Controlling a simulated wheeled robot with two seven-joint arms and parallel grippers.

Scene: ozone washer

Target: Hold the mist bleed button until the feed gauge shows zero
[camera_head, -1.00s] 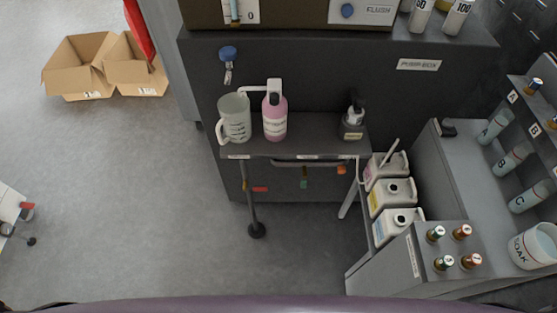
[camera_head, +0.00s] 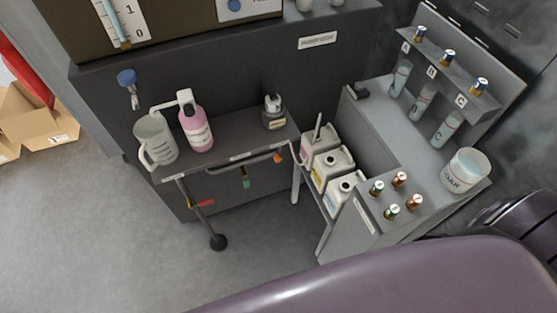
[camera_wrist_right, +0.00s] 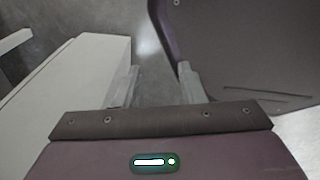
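A gauge (camera_head: 128,35) with a white scale and a light blue column shows at the upper left of the head view, on the front of a brown box. Its marks 1 and 0 are readable; the upper part is cut off by the frame. A round blue button (camera_head: 234,5) sits on a white panel to its right, at the top edge. No mist bleed label is readable. My right gripper (camera_wrist_right: 156,86) is open and empty in the wrist view, its two fingers apart. My left gripper is not in view.
A cart (camera_head: 233,139) holds a jug (camera_head: 157,141), a pink bottle (camera_head: 196,131) and a dark-topped bottle (camera_head: 273,113). A blue-handled tap (camera_head: 126,77) is on the wall. Canisters (camera_head: 331,168) and a counter (camera_head: 389,127) with a tub (camera_head: 465,171) stand right. Floor shows at lower left.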

